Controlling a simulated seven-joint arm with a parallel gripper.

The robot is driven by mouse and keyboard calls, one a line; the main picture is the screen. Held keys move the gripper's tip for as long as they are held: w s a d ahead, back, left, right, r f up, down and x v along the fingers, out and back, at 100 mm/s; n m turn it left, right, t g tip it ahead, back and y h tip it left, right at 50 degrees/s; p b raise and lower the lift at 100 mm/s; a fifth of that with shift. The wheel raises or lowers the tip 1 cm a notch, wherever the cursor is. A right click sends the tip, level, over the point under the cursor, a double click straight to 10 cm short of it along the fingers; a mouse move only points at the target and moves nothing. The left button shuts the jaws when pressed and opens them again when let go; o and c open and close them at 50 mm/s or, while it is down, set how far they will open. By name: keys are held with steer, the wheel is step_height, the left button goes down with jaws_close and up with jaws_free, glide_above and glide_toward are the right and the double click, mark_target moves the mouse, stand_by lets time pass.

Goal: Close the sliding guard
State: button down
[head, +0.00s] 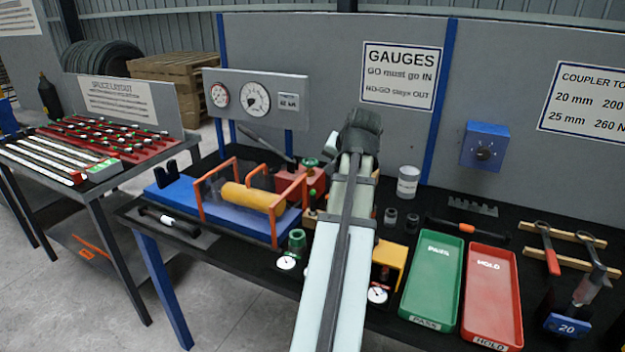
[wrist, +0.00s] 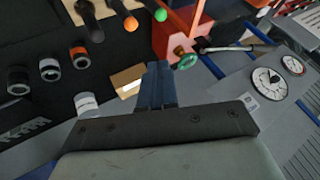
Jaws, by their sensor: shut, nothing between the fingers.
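The sliding guard (head: 205,200) is a clear cover with orange bar frames on the blue press bed at the bench's left part. It stands around a yellow cylinder (head: 252,197). Its right frame is close to a red block (head: 313,178) with a green knob. I cannot tell how far along its travel the guard is. My gripper (wrist: 157,85) shows in the wrist view as two dark blue fingers pressed together, with nothing between them. In the head view its fingertips are hidden behind my arm, which reaches over the bench to the right of the guard.
A metal lever (wrist: 228,46) sticks out by the red block. A gauge panel (head: 256,97) stands behind the guard. Right of my arm are a white can (head: 408,181), a green tray (head: 431,279) and a red tray (head: 491,292). Dial gauges (head: 287,262) lie near the front edge.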

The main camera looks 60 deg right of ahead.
mark_target(233, 159)
steer(key=w+d+f, duration=0.3)
steer(key=w+f, duration=0.5)
steer(key=shift+d, duration=0.25)
stand_by(0.4)
steer(key=shift+w+f, duration=0.1)
steer(key=w, duration=3)
steer(key=shift+w, duration=0.1)
